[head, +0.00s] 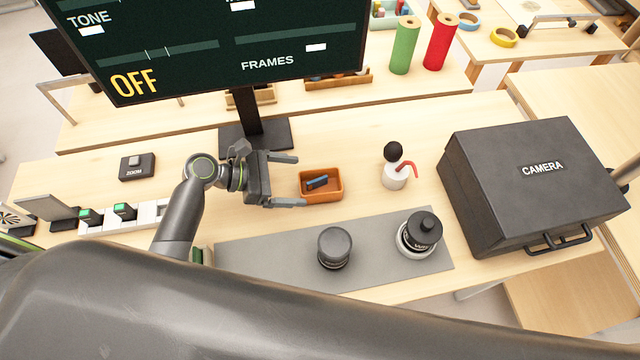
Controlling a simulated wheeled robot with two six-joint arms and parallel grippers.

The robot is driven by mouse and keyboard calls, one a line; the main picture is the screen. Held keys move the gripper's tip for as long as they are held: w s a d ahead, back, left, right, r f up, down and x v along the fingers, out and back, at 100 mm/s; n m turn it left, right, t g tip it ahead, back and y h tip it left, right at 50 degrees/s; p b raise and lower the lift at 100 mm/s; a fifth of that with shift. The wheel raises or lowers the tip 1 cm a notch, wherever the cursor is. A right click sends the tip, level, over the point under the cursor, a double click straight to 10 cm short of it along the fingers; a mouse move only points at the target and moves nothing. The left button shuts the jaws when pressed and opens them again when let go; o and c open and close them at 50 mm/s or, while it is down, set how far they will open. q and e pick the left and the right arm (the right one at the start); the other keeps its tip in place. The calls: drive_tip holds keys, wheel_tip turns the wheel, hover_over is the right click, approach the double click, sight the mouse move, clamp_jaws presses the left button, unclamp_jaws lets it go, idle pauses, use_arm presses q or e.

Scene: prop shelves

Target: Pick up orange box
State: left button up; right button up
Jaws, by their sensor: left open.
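The orange box (323,195) is a small open tray on the wooden table, with a small blue item (317,183) inside. My left gripper (290,180) is open, just left of the box. Its two fingers point right, toward the box, one at the far side and one at the near side. The near fingertip looks very close to the box's left edge; I cannot tell whether it touches. My right gripper is not in view.
A grey mat (285,250) in front carries a dark lens (334,248) and another lens (419,234). A white bottle with a red spout (396,172) stands right of the box. A black camera case (535,185) stands far right. A monitor stand (250,130) is behind the gripper.

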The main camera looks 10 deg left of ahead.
sight(339, 184)
use_arm(q)
drive_tip(key=p+x, duration=0.1)
drive_tip(key=x, duration=0.7)
drive_tip(key=shift+f, duration=0.15)
drive_tip(key=shift+a, duration=0.1)
drive_tip(key=shift+c, duration=0.3)
drive_tip(key=c, duration=1.1)
